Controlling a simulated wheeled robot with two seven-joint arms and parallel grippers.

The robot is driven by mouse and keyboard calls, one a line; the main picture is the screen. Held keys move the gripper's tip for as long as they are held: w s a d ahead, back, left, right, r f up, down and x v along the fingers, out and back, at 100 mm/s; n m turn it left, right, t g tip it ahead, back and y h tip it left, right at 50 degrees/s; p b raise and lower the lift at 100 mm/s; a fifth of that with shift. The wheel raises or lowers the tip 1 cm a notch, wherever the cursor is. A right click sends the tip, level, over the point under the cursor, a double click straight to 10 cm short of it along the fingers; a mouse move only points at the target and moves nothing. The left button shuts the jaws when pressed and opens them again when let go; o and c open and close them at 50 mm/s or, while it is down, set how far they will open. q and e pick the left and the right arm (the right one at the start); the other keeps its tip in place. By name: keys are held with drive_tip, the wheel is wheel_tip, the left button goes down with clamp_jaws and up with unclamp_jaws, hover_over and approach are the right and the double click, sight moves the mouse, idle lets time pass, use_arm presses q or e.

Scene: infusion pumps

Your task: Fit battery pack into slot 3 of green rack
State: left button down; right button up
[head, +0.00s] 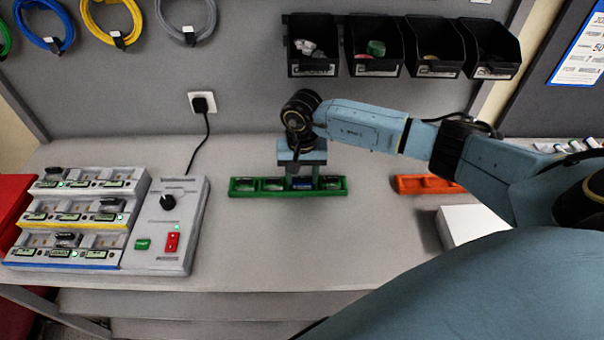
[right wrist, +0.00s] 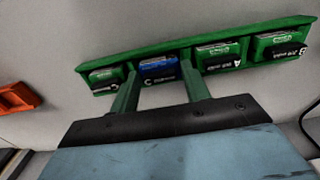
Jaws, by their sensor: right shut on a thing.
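The green rack (head: 234,193) lies on the bench below the wall panel; it also shows in the right wrist view (right wrist: 150,52). My right gripper (head: 302,177) points down over its third compartment from the left in the head view. The gripper (right wrist: 160,78) is shut on a blue battery pack (right wrist: 158,69), which sits at that compartment between green-labelled packs; a little blue shows in the head view (head: 302,184). Whether the pack is fully seated I cannot tell. The other compartments hold green-labelled packs (right wrist: 217,56). My left gripper is not in view.
An orange rack (head: 428,184) and a white box (head: 468,222) lie to the right, partly behind my right arm. A charging station (head: 80,215) and a control box (head: 168,225) stand at the left. Black bins (head: 376,50) hang above. The bench front is clear.

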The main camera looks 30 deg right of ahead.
drive_tip(key=shift+f, duration=0.1)
drive_tip(key=o, duration=1.2)
wheel_tip(320, 180, up, 14)
drive_tip(key=shift+f+b, duration=0.25)
drive_tip(key=shift+b, duration=0.45)
